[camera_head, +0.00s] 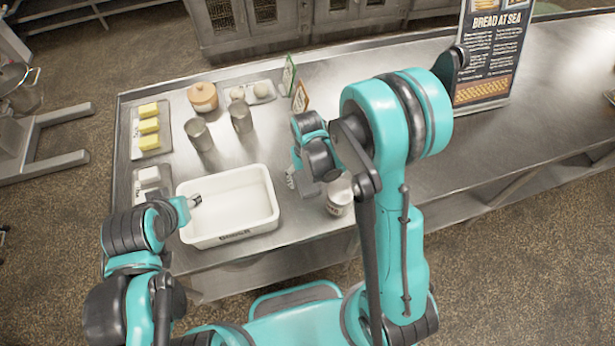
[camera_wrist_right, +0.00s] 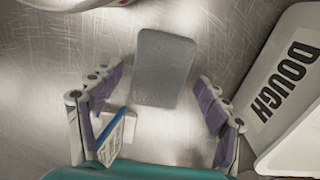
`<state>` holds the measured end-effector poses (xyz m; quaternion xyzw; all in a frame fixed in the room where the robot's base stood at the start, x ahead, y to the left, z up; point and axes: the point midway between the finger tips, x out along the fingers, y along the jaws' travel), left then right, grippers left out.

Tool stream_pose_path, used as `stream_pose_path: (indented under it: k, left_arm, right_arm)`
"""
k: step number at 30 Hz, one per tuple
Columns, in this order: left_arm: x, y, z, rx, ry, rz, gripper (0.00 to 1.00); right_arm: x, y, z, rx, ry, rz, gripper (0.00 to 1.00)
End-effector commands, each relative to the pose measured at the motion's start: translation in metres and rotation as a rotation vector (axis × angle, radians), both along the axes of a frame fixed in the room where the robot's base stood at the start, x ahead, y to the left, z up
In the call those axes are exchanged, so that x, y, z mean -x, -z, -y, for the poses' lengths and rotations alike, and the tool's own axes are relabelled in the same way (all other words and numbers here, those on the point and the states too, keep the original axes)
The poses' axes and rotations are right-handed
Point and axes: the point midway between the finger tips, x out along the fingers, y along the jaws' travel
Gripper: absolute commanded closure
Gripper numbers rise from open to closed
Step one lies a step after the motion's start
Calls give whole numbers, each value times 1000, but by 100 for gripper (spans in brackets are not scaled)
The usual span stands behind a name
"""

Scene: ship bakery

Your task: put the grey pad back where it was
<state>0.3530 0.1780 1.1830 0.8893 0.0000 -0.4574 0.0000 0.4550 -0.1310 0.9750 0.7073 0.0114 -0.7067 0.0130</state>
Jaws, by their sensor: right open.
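The grey pad (camera_wrist_right: 165,68) is a flat rounded rectangle on the steel counter in the right wrist view. In the head view I cannot make it out; my right arm covers that part of the counter. My right gripper (camera_wrist_right: 162,82) is open, its fingers spread to either side of the pad's near end, with nothing held. In the head view it (camera_head: 291,180) is just right of the white tub. My left gripper (camera_head: 193,201) is over the tub's left edge; its jaw state is unclear.
The white dough tub (camera_head: 270,195) stands beside the pad. A small blue-edged card (camera_wrist_right: 112,140) is by my right gripper's left finger. A lidded jar (camera_head: 340,196), metal cups (camera_head: 198,134) and trays stand around. The counter's right part is mostly clear before the bread sign (camera_head: 487,50).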

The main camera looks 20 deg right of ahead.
Motion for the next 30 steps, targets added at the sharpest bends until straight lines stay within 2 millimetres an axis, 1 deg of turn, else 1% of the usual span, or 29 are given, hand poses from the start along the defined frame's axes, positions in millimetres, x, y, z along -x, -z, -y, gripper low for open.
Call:
stream_pose_path:
  k: [5,12,15,18,22,26,30]
  left_arm:
    - [0,-7,0,0,0,0,60]
    - [0,-18,0,0,0,0,60]
    - [0,-21,0,0,0,0,60]
    - [0,-23,0,0,0,0,60]
    - [0,-24,0,0,0,0,60]
    - [0,-24,0,0,0,0,60]
    - [0,-24,0,0,0,0,60]
  right_arm:
    - [1,-28,0,0,0,0,24]
    - [1,-82,0,0,0,0,24]
    - [0,-100,0,0,0,0,24]
    - [0,-112,0,0,0,0,24]
    - [1,-123,1,-1,1,8,24]
    - [10,-143,6,-6,5,63,24]
    - [31,-177,17,-16,12,188,24]
